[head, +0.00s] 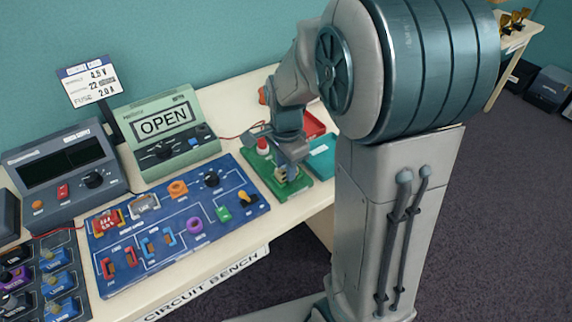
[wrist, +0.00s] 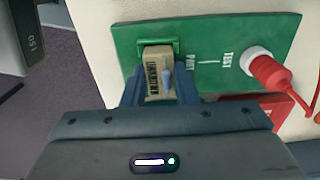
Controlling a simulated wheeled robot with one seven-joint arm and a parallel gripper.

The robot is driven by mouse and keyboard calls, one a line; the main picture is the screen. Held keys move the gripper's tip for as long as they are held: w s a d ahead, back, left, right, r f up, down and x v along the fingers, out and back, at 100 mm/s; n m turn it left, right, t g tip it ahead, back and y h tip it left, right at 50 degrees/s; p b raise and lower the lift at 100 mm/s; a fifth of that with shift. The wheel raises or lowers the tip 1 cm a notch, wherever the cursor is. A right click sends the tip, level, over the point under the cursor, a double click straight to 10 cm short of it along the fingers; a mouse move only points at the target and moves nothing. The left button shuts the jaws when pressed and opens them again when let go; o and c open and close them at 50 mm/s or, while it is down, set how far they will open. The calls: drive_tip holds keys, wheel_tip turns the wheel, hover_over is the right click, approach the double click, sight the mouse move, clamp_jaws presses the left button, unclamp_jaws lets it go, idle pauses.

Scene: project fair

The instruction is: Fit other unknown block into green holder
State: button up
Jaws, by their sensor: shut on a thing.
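The unknown block (wrist: 158,79) is tan with dark lettering and a blue-grey knob on its face. My gripper (wrist: 163,92) is shut on it, one finger on each side. The block is right at the green holder (wrist: 158,45), its far end against or just over the holder's rim; I cannot tell how deep it sits. The holder is on the green test board (wrist: 211,30), marked "PART" and "TEST". In the head view my gripper (head: 286,173) is low over the green board (head: 297,188), and the block is mostly hidden there.
A red plug (wrist: 270,70) with a cable stands on the green board beside my gripper. The blue circuit board (head: 150,262) lies left of it. A meter reading "OPEN" (head: 166,125) stands behind. A teal tray (head: 322,155) and a red tray (head: 313,124) are close on the right.

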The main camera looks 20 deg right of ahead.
drive_tip(key=shift+f, duration=0.3)
drive_tip(key=o, duration=1.5)
drive_tip(key=shift+o, duration=0.2)
drive_tip(key=shift+r, duration=0.1)
drive_tip(key=shift+r+p, duration=3.1)
drive_tip(key=shift+r, duration=0.85)
